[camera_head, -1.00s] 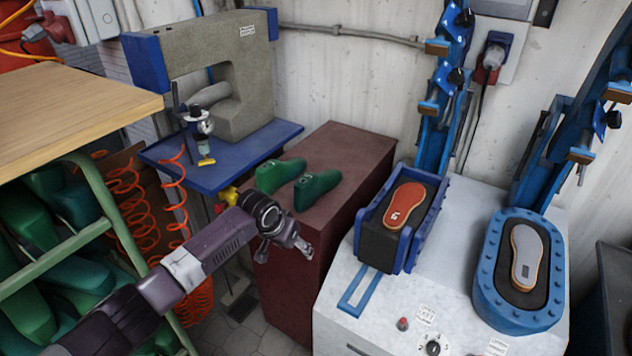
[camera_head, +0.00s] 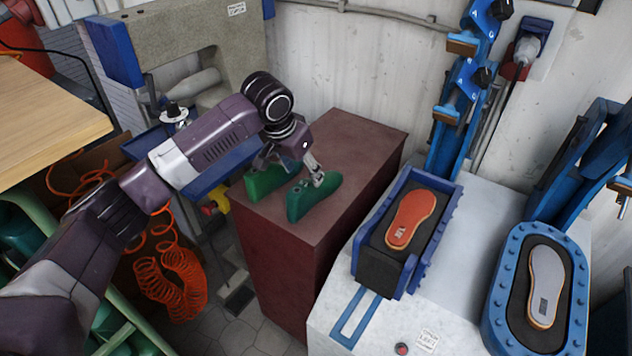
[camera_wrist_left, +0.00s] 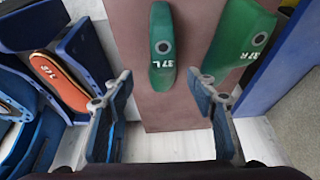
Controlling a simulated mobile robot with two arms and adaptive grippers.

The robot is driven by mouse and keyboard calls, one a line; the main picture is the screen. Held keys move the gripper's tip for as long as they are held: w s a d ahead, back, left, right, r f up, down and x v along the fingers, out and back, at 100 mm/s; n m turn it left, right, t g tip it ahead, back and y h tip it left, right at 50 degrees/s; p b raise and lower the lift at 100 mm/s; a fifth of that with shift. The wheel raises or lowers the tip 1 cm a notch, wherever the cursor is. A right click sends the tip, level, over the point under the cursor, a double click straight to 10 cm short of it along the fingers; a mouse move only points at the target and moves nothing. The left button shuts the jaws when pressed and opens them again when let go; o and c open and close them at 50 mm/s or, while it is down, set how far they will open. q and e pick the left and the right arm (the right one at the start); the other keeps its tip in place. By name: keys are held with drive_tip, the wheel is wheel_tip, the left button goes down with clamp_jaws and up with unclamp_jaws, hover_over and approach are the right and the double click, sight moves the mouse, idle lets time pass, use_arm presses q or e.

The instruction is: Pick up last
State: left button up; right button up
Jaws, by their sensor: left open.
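Two green shoe lasts lie side by side on top of a maroon cabinet (camera_head: 350,150). The one marked 37 L (camera_head: 313,203) is nearer the presses, and it also shows in the left wrist view (camera_wrist_left: 162,62). The one marked 37 R (camera_head: 262,184) lies beside it and appears at the upper right of the wrist view (camera_wrist_left: 238,45). My left gripper (camera_head: 292,172) is open and empty over the lasts. In the wrist view its fingers (camera_wrist_left: 160,105) are spread, with the 37 L last lined up ahead between them. My right gripper is not in view.
A white machine (camera_head: 450,265) at the right has a blue press holding a red sole (camera_head: 411,220) and another with a grey sole (camera_head: 545,285). A grey press with a blue table stands behind my left arm. A wooden tabletop (camera_head: 45,105) is at the left.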

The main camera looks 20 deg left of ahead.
sight(304, 183)
use_arm(q)
drive_tip(key=shift+f, duration=0.45)
wheel_tip(304, 183, down, 2)
drive_tip(key=shift+w+a+f+p, duration=0.1)
drive_tip(key=shift+f+p, duration=0.05)
drive_tip(key=shift+p, duration=0.5)
drive_tip(key=x, duration=0.3)
drive_tip(key=shift+a, duration=0.15)
drive_tip(key=shift+w+f+p, duration=0.25)
drive_tip(key=shift+f+p, duration=0.05)
drive_tip(key=shift+f, duration=0.05)
drive_tip(key=c, duration=1.2)
drive_tip(key=shift+w+r, duration=0.1)
drive_tip(key=shift+c, duration=0.2)
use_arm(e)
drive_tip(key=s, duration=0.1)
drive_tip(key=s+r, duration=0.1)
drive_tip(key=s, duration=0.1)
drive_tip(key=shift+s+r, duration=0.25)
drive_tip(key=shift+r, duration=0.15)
